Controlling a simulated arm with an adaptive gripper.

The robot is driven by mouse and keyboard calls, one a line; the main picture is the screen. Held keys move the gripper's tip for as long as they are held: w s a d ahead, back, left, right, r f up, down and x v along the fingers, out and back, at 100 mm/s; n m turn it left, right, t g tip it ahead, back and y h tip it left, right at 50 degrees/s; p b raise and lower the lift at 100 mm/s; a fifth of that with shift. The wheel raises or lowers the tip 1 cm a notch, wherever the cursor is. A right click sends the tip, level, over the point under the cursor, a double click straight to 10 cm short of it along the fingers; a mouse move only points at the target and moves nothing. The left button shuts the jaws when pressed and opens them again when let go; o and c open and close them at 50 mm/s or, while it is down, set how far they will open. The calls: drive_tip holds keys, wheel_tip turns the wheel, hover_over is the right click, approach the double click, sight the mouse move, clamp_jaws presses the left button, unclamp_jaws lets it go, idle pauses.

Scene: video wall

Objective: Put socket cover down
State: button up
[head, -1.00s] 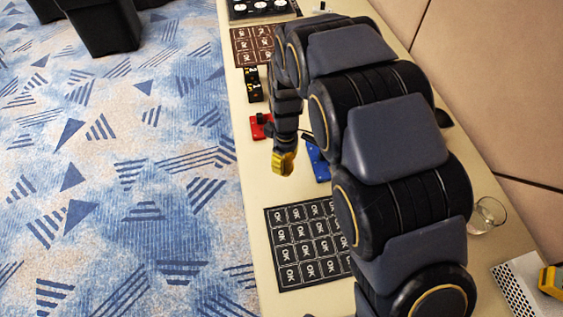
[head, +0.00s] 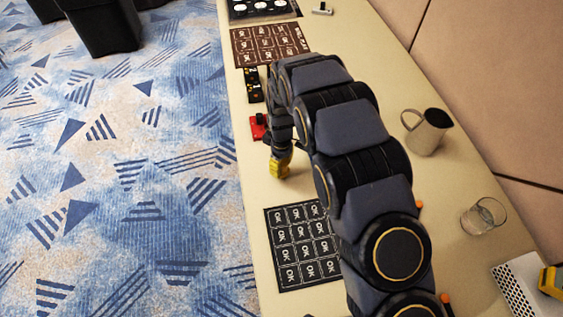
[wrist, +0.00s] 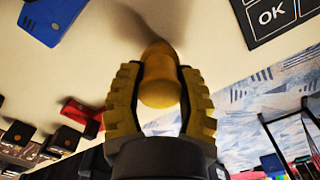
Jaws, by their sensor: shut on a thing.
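The socket cover (wrist: 158,78) is a yellow-tan rounded piece between the fingers of my gripper in the wrist view. My gripper (wrist: 160,95) is shut on it, with a ridged yellow finger on each side. In the head view, my gripper (head: 279,167) points down close to the cream table, just beyond the black OK mat. The cover cannot be told apart from the yellow fingers there. A shadow meets the cover's far end in the wrist view. I cannot tell whether it touches the table.
The cream table (head: 390,70) holds a black OK mat (head: 288,284), a brown mat (head: 243,44), a red item (head: 257,128) and a metal pitcher (head: 425,133). A glass (head: 482,216) stands at right. A blue item (wrist: 52,18) shows in the wrist view.

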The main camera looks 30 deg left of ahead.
drive_tip(key=shift+f, duration=0.15)
drive_tip(key=o, duration=0.8)
wheel_tip(320, 180, up, 11)
drive_tip(key=shift+r, duration=0.7)
drive_tip(key=shift+d, duration=0.15)
